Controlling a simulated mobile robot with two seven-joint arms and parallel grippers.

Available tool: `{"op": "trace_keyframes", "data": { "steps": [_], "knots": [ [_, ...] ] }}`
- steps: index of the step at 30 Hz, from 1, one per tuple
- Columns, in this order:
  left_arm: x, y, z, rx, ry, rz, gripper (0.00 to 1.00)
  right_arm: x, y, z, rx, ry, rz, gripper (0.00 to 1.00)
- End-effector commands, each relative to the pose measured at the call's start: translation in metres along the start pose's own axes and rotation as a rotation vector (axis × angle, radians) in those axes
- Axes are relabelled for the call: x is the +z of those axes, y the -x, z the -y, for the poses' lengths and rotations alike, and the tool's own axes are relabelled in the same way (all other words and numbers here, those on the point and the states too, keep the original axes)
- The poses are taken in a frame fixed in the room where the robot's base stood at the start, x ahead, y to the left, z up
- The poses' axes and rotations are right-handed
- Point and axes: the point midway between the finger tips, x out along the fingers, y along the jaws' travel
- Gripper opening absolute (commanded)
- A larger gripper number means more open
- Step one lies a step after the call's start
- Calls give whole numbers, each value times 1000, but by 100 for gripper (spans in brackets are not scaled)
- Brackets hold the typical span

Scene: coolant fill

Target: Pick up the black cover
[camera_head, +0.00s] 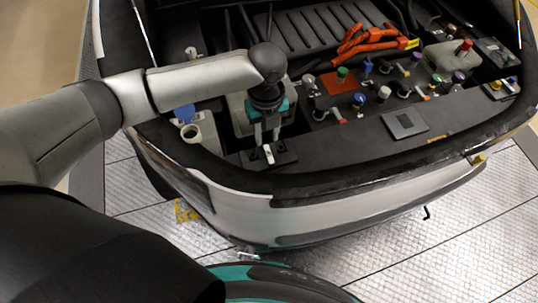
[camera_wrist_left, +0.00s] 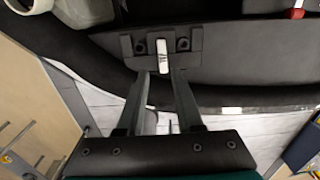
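A small dark block (camera_head: 283,157) with a pale upright tab sits near the car's front edge in the head view; it looks like the black cover. It also shows in the left wrist view (camera_wrist_left: 196,40), with a round fastener on each side of the tab. My left gripper (camera_head: 267,141) points down just above it. In the left wrist view, its two fingers (camera_wrist_left: 160,74) are apart, one on each side of the tab's near end, with gaps visible. Whether they touch the block cannot be told. My right gripper is not in view.
Orange cables (camera_head: 372,40) and several coloured caps lie to the right. A grey square plate (camera_head: 405,123) lies on the front panel. The car's front bumper (camera_head: 340,211) is close below.

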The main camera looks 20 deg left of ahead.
Motion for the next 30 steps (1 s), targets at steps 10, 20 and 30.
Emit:
{"op": "trace_keyframes", "data": {
  "steps": [10, 20, 30],
  "knots": [
    [0, -33, 1, 0, 0, 1, 35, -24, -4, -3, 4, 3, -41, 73],
    [2, -76, 3, 1, 0, 1, 35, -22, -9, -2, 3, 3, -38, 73],
    [2, -80, 4, -1, -1, 2, 33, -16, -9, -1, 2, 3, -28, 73]
  ]
}}
